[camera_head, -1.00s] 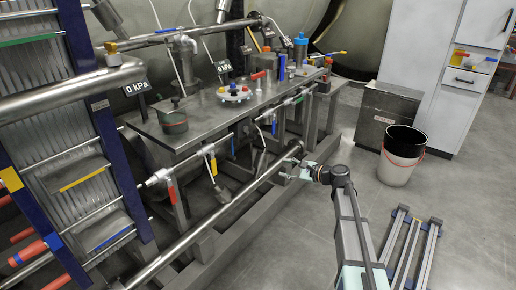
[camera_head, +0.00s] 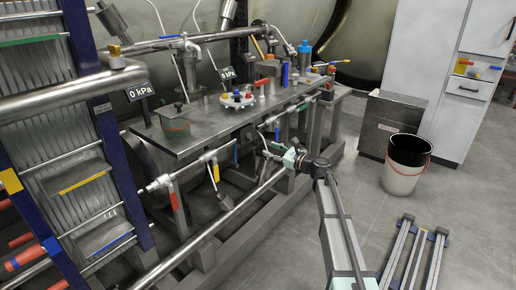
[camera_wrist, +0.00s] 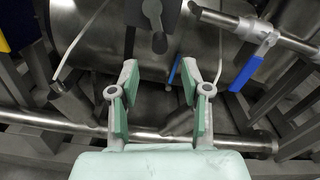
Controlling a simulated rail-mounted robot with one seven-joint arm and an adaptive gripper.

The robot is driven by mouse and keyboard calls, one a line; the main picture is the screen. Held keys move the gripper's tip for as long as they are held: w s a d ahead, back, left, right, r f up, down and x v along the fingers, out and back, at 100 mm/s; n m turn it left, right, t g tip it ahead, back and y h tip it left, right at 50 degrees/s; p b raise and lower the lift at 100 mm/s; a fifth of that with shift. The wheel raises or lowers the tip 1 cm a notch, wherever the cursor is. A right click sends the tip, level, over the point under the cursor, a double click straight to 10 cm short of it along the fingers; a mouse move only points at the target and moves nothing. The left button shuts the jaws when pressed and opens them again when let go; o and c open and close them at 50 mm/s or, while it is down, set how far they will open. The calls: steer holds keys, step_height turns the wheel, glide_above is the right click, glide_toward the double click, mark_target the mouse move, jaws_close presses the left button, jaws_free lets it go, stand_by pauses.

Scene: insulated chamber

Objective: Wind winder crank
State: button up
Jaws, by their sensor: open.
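My gripper (camera_head: 270,149) is open and empty at the front edge of the steel bench, above the long lower pipe. In the wrist view its two green-padded fingers (camera_wrist: 158,92) stand apart. Ahead of them, at the top, a dark grey crank-like arm (camera_wrist: 154,15) with rounded ends hangs in front of a metal cylinder (camera_wrist: 90,40). It looks like the winder crank, but I cannot be sure. It is apart from the fingers, and its upper end is cut off by the frame. In the head view I cannot make it out clearly.
A blue-handled valve (camera_wrist: 250,65) on a pipe is right of the fingers. The lower pipe (camera_head: 217,227) runs across beneath. The bench (camera_head: 200,130) holds several valves and fittings. A bucket (camera_head: 405,172) and a floor frame (camera_head: 415,255) stand right; floor between is clear.

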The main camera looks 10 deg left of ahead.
mark_target(258, 145)
steer(key=b+x, duration=0.1)
steer(key=x, duration=0.6)
steer(key=shift+w+a, duration=0.15)
steer(key=shift+a, duration=0.15)
jaws_close()
